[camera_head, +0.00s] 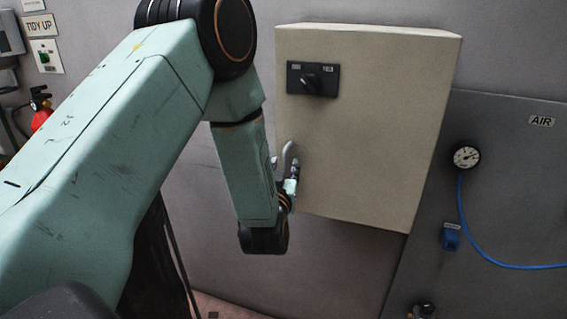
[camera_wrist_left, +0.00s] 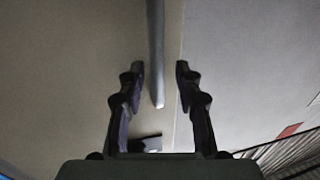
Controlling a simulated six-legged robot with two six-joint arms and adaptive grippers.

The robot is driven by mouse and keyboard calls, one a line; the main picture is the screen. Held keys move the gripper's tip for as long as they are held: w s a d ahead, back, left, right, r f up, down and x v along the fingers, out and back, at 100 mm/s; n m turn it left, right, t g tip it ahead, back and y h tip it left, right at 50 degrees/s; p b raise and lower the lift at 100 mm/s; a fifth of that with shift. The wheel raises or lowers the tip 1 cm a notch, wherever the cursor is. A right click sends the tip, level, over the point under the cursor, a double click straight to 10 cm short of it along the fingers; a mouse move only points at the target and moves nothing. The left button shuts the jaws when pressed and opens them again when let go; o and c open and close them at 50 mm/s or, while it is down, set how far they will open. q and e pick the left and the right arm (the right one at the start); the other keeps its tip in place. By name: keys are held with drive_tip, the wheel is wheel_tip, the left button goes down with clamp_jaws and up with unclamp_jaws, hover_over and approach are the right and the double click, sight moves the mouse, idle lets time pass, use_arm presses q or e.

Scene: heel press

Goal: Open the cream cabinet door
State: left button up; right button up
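The cream cabinet (camera_head: 380,120) hangs on the grey wall, and its front looks closed. Its grey bar handle (camera_head: 289,150) is near the lower left edge of the front, partly hidden by my left arm and gripper. My left gripper (camera_head: 292,184) is at the handle, small and partly hidden by my wrist. In the left wrist view the gripper (camera_wrist_left: 158,68) is open. The handle (camera_wrist_left: 155,45) runs between its two dark fingers, with a visible gap on both sides. My right gripper is not in view.
A black switch plate with a knob (camera_head: 313,79) is on the cabinet front. At right, a grey panel carries a gauge (camera_head: 466,157) and a blue hose (camera_head: 474,237). A red extinguisher (camera_head: 41,117) is at far left. The wall below the cabinet is clear.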

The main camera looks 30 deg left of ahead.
use_arm(q)
drive_tip(key=shift+w+a+f, duration=0.1)
drive_tip(key=shift+w+a, duration=0.2)
drive_tip(key=shift+w, duration=0.15)
drive_tip(key=shift+w+d, duration=0.1)
drive_tip(key=shift+s+d+r, duration=0.25)
drive_tip(key=shift+d+r, duration=0.1)
drive_tip(key=shift+w+a+f, duration=0.25)
drive_tip(key=shift+a+f, duration=0.05)
drive_tip(key=shift+a, duration=0.15)
drive_tip(key=c, duration=0.4)
drive_tip(key=shift+d, duration=0.2)
clamp_jaws()
drive_tip(key=shift+s+d+r, duration=0.1)
drive_tip(key=shift+r, duration=0.15)
drive_tip(key=shift+w, duration=0.2)
